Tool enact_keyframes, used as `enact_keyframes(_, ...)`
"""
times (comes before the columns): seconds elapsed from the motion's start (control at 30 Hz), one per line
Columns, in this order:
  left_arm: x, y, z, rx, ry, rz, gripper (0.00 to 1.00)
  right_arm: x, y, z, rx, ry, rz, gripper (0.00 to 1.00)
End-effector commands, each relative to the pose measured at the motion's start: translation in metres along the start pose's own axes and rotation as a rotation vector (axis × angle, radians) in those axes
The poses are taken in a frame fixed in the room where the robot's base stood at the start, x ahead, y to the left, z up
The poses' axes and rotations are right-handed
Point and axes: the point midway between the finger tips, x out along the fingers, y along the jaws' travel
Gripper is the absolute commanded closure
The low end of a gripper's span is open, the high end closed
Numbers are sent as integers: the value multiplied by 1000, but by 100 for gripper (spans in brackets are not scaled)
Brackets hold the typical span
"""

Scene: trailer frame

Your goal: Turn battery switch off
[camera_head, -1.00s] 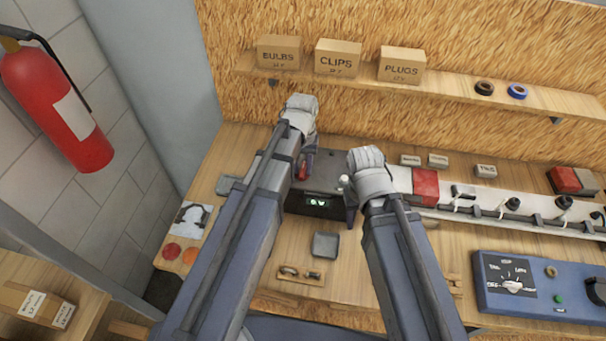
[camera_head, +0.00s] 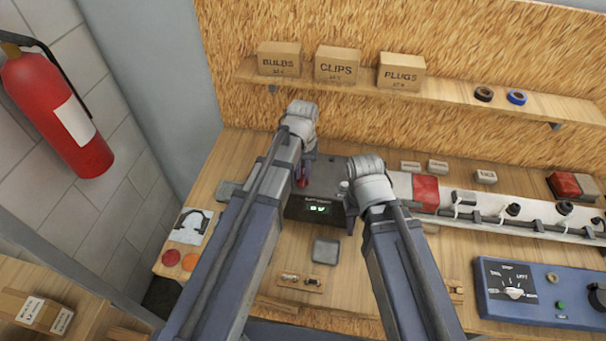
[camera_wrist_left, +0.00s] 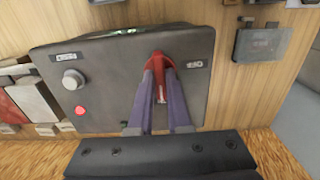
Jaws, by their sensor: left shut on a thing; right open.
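A dark grey box (camera_head: 322,178) lies on the workbench with a small lit display (camera_head: 318,208) on its front side. Its red switch handle (camera_head: 302,182) is mostly hidden by my left arm in the head view. In the left wrist view the red switch handle (camera_wrist_left: 158,60) stands on the box face (camera_wrist_left: 115,75) beside a small label. My left gripper (camera_wrist_left: 161,76) is shut on the handle, one finger on each side. My right gripper (camera_head: 350,215) is open beside the box's right front corner, its fingers partly hidden by its wrist.
A round knob (camera_wrist_left: 72,79) and a red button (camera_wrist_left: 80,111) are on the same box face. A white rail with plugs (camera_head: 520,212) and a blue panel (camera_head: 540,292) lie to the right. A grey square (camera_head: 326,251) lies in front. A shelf (camera_head: 440,88) with boxes is behind.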

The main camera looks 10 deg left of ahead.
Motion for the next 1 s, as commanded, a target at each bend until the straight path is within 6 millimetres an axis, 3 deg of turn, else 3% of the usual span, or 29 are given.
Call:
enact_keyframes(0.13,0,0,0,-65,0,0,100,0,0,0,0,0,0,50)
enact_keyframes(0.4,0,0,0,-390,0,0,100,0,0,0,0,0,0,50)
enact_keyframes(0.83,0,0,0,-473,0,0,100,0,0,0,0,0,0,50)
enact_keyframes(1.0,0,0,0,-665,0,0,100,0,0,0,0,0,0,50)
